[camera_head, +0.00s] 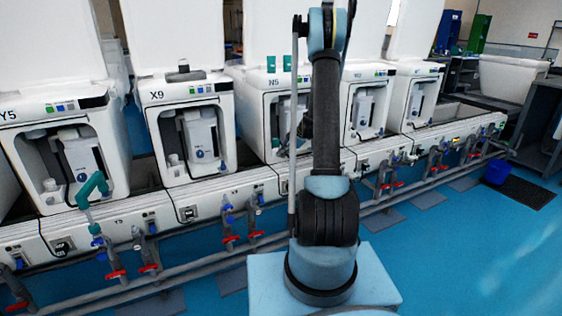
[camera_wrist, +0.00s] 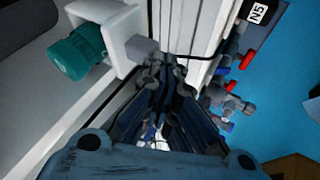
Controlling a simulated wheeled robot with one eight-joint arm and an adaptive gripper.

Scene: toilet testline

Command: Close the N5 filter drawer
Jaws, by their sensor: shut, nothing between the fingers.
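The N5 unit (camera_head: 262,92) is a white machine behind my arm in the head view, its front partly hidden by the arm. The block is beside a white housing (camera_wrist: 112,32) with a teal round cap (camera_wrist: 78,52). Fingertips and block look close; I cannot tell if they touch. I cannot clearly make out the filter drawer or how far out it is.
The X9 unit (camera_head: 190,100) stands left of N5, the Y5 unit (camera_head: 30,125) farther left, and more units to the right. Pipes with red-handled valves (camera_head: 230,239) run along the bench front.

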